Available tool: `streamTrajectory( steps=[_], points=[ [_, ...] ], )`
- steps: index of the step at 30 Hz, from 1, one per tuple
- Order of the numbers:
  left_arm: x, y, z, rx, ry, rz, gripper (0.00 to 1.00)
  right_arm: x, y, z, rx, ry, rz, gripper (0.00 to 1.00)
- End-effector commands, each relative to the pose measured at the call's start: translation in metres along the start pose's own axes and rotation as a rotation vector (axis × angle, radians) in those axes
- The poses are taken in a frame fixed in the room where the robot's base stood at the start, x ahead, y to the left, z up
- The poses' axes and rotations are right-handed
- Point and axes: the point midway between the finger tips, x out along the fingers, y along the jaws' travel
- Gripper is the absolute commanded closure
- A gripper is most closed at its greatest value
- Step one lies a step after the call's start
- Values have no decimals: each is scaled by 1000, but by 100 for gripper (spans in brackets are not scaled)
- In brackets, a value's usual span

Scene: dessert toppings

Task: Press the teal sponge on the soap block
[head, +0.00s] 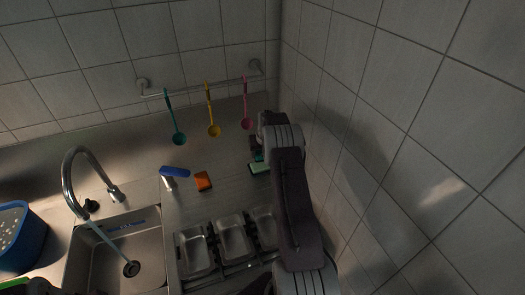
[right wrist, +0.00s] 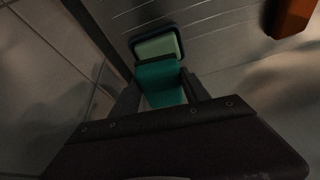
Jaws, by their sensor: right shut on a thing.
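The teal sponge (right wrist: 160,84) is held between the fingers of my right gripper (right wrist: 158,92), which is shut on it. In the head view the sponge is mostly hidden behind my right gripper (head: 256,150). The pale green soap block (right wrist: 157,46) sits in a dark blue-rimmed dish on the metal counter, just beyond the sponge in the right wrist view. It also shows in the head view (head: 260,168), beside the gripper's tip. The sponge's edge overlaps the soap's near edge in the wrist view; I cannot tell whether they touch. My left gripper is not in view.
An orange sponge (head: 203,181) and a blue-topped item (head: 174,171) stand left of the soap. Metal trays (head: 231,233) lie nearer. The sink (head: 117,255) with its faucet (head: 72,180) and a blue basket (head: 18,238) are left. Ladles (head: 213,130) hang behind; a tiled wall stands close right.

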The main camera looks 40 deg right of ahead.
Motion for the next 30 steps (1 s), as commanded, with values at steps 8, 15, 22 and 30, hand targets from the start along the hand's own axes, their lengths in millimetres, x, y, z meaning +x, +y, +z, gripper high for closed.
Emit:
streamTrajectory(
  steps=[8,15,22,30],
  points=[
    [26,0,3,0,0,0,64,35,0,15,0,-2,0,79],
    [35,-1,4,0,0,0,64,50,0,21,0,0,0,79],
    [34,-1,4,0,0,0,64,49,0,20,0,0,0,79],
    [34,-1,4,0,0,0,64,48,0,20,0,0,0,79]
  ],
)
